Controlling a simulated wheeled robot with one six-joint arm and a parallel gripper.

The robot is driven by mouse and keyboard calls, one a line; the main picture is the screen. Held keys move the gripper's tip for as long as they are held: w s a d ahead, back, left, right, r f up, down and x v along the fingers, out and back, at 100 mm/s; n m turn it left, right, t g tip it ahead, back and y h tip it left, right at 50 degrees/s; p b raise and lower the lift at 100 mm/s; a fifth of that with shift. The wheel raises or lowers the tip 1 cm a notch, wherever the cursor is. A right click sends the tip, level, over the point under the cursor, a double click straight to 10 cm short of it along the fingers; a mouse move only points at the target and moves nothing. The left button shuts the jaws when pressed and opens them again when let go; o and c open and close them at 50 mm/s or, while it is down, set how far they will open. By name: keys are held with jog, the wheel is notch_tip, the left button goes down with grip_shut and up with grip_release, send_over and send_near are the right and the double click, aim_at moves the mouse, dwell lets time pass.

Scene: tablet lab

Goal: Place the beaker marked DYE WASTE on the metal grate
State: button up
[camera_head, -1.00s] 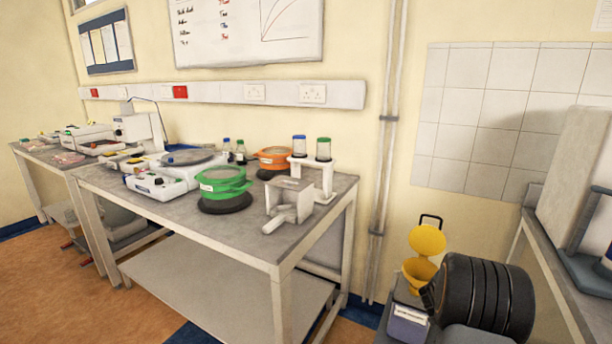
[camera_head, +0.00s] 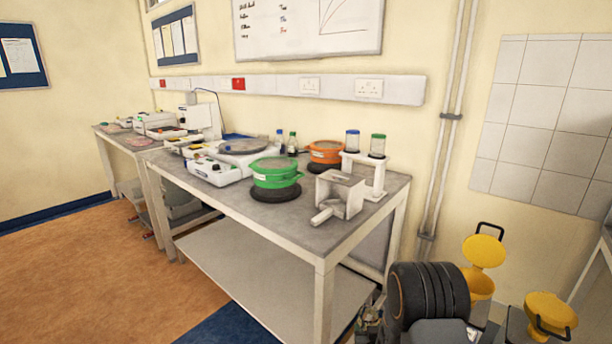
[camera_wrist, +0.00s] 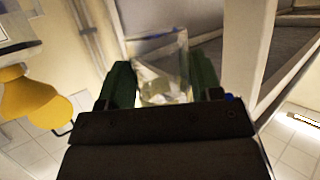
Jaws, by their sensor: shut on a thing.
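In the wrist view my gripper (camera_wrist: 163,88) has two dark green fingers, shut on a clear glass beaker (camera_wrist: 160,62). The beaker sits between the fingers, and its near part is hidden behind the gripper body. I cannot read any marking on it, so I cannot tell whether it is DYE WASTE. My gripper does not show in the head view. I cannot make out a metal grate in either view.
A second bench (camera_head: 125,138) stands farther left. Yellow bowls (camera_head: 548,311) stand at lower right. Orange floor (camera_head: 100,270) is clear at left.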

jog(key=r+p, duration=0.4)
jog(key=a+r+p, duration=0.1)
jog(key=r+p, duration=0.7)
jog(key=p, duration=0.1)
jog(key=shift+a+r, duration=0.35)
jog(key=shift+r, duration=0.05)
jog(key=s+f, duration=0.2)
jog(key=s, duration=0.6)
jog(key=shift+f+n, duration=0.3)
